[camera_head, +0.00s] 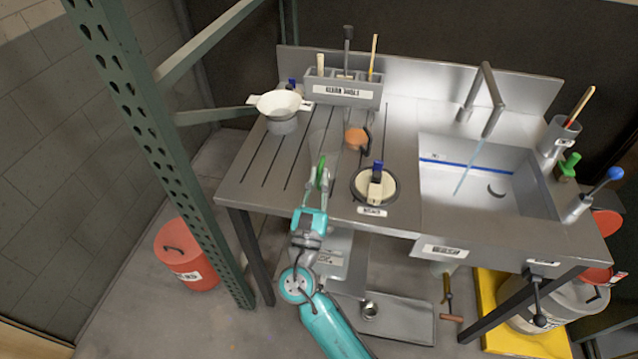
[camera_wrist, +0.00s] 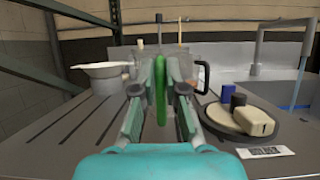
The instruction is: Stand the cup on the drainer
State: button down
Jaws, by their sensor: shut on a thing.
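My gripper (camera_head: 322,184) is shut on a green upright handle (camera_head: 321,171), which seems to belong to a clear, see-through cup (camera_head: 322,147). In the wrist view, the green handle (camera_wrist: 160,88) stands between the fingers (camera_wrist: 160,100), and the cup's clear body behind it is hard to make out. The drainer (camera_head: 262,168) is the grooved left part of the steel counter. The held cup shows over its right part and looks about upright. I cannot tell whether its base touches the metal.
A white bowl-topped pot (camera_head: 281,124) stands at the drainer's back left. A clear vessel with a black handle (camera_wrist: 204,76) and an orange item (camera_head: 356,138) are behind my gripper. A round dish (camera_head: 388,193) with a block is at right. A labelled rack (camera_head: 341,91) stands behind.

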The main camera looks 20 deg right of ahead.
jog(key=shift+f, duration=1.25)
jog(key=c, duration=1.2)
grip_release()
jog(key=shift+r, duration=0.1)
jog(key=shift+r, duration=0.2)
jog(key=v, duration=1.2)
jog(key=shift+y, duration=0.3)
